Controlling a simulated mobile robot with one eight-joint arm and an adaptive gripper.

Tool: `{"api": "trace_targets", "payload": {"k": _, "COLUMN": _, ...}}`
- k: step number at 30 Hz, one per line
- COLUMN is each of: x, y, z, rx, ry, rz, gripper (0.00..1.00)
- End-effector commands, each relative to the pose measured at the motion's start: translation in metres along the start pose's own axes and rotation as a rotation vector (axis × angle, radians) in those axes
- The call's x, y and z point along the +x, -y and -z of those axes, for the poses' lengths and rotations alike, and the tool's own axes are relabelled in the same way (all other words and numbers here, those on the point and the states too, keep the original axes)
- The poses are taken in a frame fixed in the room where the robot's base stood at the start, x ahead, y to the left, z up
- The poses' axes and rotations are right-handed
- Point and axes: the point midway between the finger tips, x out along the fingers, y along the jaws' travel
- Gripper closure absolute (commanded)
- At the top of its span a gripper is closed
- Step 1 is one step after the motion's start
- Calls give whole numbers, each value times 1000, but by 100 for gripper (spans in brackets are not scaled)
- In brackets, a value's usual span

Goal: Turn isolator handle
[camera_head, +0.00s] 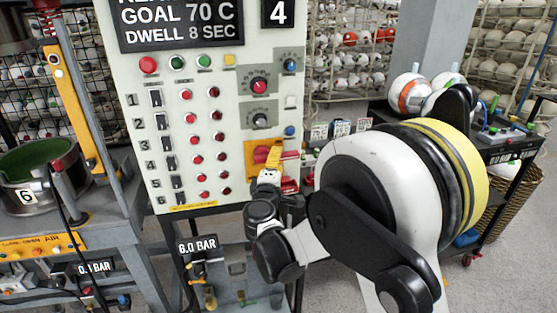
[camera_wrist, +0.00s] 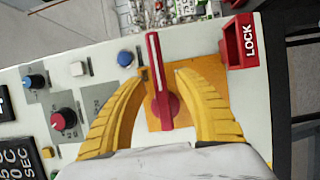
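The isolator handle (camera_wrist: 162,90) is a red lever on a yellow-orange plate (camera_wrist: 207,72) on the control panel. In the wrist view it points up the picture, between the two fingers. My gripper (camera_wrist: 160,78) has yellow fingers, spread open on either side of the handle. A gap shows between each finger and the lever, so neither appears to grip it. In the head view my gripper (camera_head: 268,158) is at the panel's lower right, and it and my arm mostly hide the handle. The yellow plate (camera_head: 262,152) shows partly behind it.
A red LOCK piece (camera_wrist: 239,42) sits beside the plate. A blue button (camera_wrist: 125,58) and knobs are close on the other side. The panel (camera_head: 215,110) has several switches and red buttons. A cart (camera_head: 510,150) with balls stands at right, and a metal pot (camera_head: 35,175) at left.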

Motion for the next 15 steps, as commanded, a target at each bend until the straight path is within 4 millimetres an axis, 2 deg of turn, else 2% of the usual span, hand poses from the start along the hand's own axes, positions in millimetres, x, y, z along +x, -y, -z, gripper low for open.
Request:
{"api": "trace_targets", "payload": {"k": 3, "x": 15, "y": 1, "z": 0, "rx": 0, "ry": 0, "rz": 0, "gripper": 62}}
{"api": "trace_targets", "payload": {"k": 6, "x": 21, "y": 0, "z": 0, "rx": 0, "ry": 0, "rz": 0, "gripper": 62}}
{"api": "trace_targets", "payload": {"k": 15, "x": 23, "y": 0, "z": 0, "rx": 1, "ry": 0, "rz": 0, "gripper": 63}}
